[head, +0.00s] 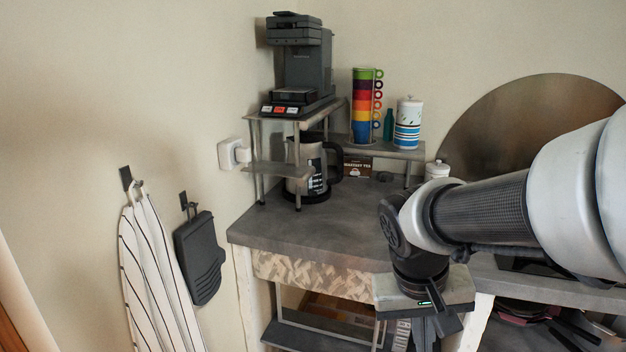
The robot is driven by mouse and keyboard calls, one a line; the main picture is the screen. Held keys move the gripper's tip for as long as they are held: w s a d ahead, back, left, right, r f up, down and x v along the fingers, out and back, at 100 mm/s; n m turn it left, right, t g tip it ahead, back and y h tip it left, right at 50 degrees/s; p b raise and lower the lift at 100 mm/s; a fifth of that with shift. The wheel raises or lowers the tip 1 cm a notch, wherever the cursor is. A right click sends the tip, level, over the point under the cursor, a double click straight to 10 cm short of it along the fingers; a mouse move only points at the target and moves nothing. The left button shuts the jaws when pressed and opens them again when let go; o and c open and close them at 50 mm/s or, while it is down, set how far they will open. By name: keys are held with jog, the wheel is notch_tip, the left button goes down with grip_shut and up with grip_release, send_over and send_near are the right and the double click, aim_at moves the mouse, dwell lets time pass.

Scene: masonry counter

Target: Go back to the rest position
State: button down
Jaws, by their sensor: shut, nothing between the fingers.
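My gripper (428,338) hangs at the lower right in the head view, pointing down in front of the counter's front edge. It is shut and empty. Its lower end is partly cut off by the picture's bottom edge. My grey and black arm reaches in from the right and hides part of the counter behind it. The grey masonry counter (290,222) stands in the corner. My gripper appears clear of the things on it.
Stacked coloured mugs (362,105), a bottle (388,125) and a striped canister (408,125) stand on a side shelf.

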jog(key=s+a+r+n+t+y, duration=0.1)
jog(key=s+a+r+t+y, duration=0.25)
jog(key=s+r, duration=0.3)
notch_tip(320, 180, up, 22)
jog(key=p, duration=2.1)
jog(key=shift+h, duration=0.45)
jog(key=shift+f+t, duration=0.15)
jog(key=shift+t, duration=0.1)
